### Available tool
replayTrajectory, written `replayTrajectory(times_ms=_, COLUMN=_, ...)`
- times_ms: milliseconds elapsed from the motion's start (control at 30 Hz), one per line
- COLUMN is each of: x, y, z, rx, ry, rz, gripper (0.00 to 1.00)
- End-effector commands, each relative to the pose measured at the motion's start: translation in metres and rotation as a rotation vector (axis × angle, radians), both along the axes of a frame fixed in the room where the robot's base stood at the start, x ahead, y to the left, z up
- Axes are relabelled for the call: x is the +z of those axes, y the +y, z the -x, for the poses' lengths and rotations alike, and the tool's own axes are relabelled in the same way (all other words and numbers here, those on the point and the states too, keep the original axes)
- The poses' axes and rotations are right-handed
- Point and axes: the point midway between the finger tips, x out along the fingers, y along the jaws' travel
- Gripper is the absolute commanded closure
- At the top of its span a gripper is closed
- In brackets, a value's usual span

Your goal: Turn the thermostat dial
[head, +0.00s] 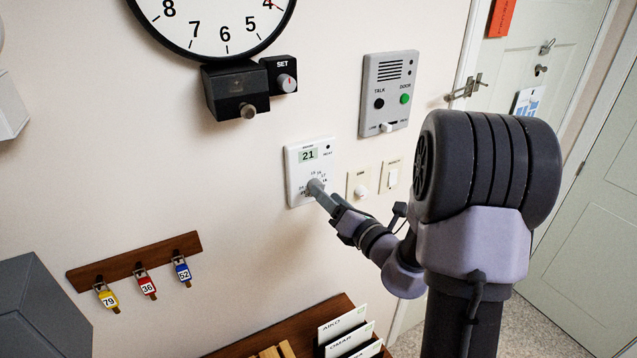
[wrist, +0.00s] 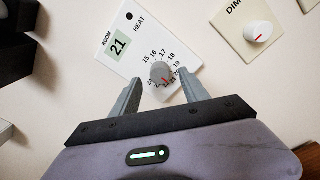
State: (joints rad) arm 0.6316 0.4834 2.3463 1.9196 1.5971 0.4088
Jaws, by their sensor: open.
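The white thermostat (head: 298,168) is mounted on the wall, with a display reading 21. In the wrist view the thermostat (wrist: 108,18) shows the words ROOM and HEAT. In the head view my gripper (head: 315,187) reaches the thermostat's lower part and partly covers the dial. Whether a finger touches the thermostat's face I cannot tell.
A dimmer (head: 360,188) and a switch plate (head: 391,177) are right of the thermostat. An intercom (head: 389,92) is above them. A black box with a SET knob (head: 287,83) hangs under the clock (head: 215,22). A key rack (head: 135,260) is lower left.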

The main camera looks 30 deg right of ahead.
Motion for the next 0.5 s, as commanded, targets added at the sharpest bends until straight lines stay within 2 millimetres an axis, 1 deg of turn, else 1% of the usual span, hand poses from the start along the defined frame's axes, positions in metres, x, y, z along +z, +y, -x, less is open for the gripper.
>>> replayTrajectory(times_ms=33, x=0.001, y=0.002, z=-0.01, rx=0.002, ry=0.0, rz=0.0, gripper=0.47)
replayTrajectory(times_ms=100, x=0.001, y=0.002, z=-0.02, rx=0.001, ry=-0.001, rz=0.001, gripper=0.47)
replayTrajectory(times_ms=200, x=0.001, y=0.003, z=-0.028, rx=0.001, ry=-0.001, rz=0.0, gripper=0.47)
replayTrajectory(times_ms=300, x=0.0, y=0.003, z=-0.031, rx=-0.001, ry=0.0, rz=-0.001, gripper=0.47)
replayTrajectory(times_ms=500, x=0.0, y=0.003, z=-0.031, rx=-0.001, ry=0.0, rz=-0.001, gripper=0.47)
